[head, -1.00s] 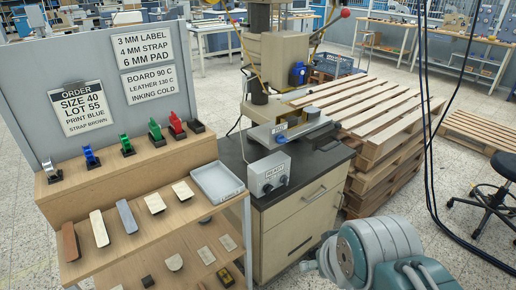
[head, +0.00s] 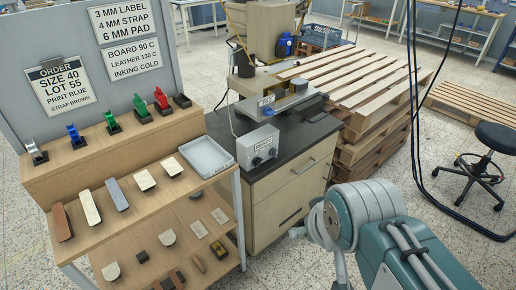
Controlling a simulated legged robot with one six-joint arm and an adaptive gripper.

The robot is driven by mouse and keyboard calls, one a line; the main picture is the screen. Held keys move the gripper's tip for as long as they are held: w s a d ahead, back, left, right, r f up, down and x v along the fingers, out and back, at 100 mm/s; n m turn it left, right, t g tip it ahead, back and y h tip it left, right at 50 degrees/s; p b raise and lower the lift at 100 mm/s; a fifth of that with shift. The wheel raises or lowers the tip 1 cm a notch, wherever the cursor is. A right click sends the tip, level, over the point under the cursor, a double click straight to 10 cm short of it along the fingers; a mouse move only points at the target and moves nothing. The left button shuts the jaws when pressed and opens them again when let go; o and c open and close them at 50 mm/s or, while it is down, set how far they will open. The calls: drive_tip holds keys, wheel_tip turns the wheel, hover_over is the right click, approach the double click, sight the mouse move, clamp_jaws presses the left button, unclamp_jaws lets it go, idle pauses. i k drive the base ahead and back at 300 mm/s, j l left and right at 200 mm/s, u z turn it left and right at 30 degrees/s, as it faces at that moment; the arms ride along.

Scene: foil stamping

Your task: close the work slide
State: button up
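The work slide (head: 286,103) is a flat grey metal part at the foot of the stamping press (head: 268,45), on the dark top of a cabinet. A blue knob (head: 269,112) and a small numbered label show at its front edge. The slide appears to stick out in front of the press column; how far is hard to tell. My arm is at the lower right, to the right of the cabinet and well apart from the slide. Its grey and teal links show, but I cannot make out gripper fingers.
A grey control box marked READY (head: 258,146) stands in front of the slide. A wooden shelf (head: 150,205) with samples, stamps and a grey tray (head: 206,157) is at left. Stacked pallets (head: 372,95) stand behind right. Black cables hang at right, near a stool (head: 480,165).

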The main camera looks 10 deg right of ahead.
sight(310, 109)
drive_tip(key=i+l+z, duration=0.1)
drive_tip(key=i, duration=0.4)
drive_tip(key=i+l+z, duration=0.1)
drive_tip(key=i, duration=0.4)
